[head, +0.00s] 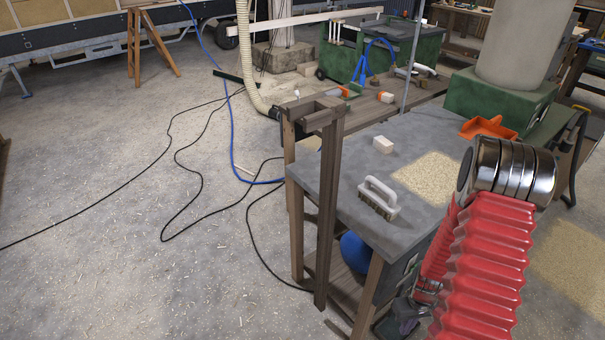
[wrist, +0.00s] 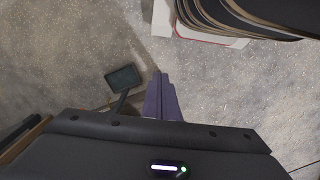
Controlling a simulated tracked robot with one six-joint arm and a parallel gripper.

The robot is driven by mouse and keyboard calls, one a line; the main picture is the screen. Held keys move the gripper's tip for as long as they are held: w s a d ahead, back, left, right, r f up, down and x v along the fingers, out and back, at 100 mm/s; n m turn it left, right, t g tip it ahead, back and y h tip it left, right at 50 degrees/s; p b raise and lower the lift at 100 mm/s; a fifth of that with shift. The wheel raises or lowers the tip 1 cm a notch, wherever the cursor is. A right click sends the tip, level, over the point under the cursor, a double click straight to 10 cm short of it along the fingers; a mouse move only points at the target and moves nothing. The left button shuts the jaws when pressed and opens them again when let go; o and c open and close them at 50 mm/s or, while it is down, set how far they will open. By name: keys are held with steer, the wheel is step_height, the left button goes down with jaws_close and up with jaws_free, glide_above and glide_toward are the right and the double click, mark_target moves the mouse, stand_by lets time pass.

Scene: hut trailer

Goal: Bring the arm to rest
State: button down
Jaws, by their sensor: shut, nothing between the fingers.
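My arm shows in the head view as red ribbed bellows with a shiny metal joint, folded at the lower right beside the grey-topped workbench (head: 331,165). My gripper (wrist: 160,84) shows in the wrist view as two purplish fingers closed together, with nothing between them. It points down over a pale, speckled floor (wrist: 85,45). In the head view the end of the arm is low, beside the bench's front right side and partly cut off by the lower picture edge.
A brush (head: 379,197), a pale block (head: 383,144) and an orange dustpan (head: 488,128) sit on the bench. A wooden post (head: 329,215) stands at its left corner. Black cables (head: 200,180) and a blue hose (head: 231,110) cross the otherwise open floor at left.

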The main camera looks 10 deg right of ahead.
steer(key=s+a+r+t, duration=0.2)
steer(key=a+r, duration=0.5)
steer(key=r, duration=0.8)
steer(key=s+a+r+t, duration=0.2)
steer(key=a+r, duration=0.5)
steer(key=r, duration=0.8)
steer(key=s+a+r+t, duration=0.2)
steer(key=a+r, duration=0.5)
steer(key=r, duration=0.8)
steer(key=shift+r, duration=0.35)
steer(key=shift+s+d, duration=0.1)
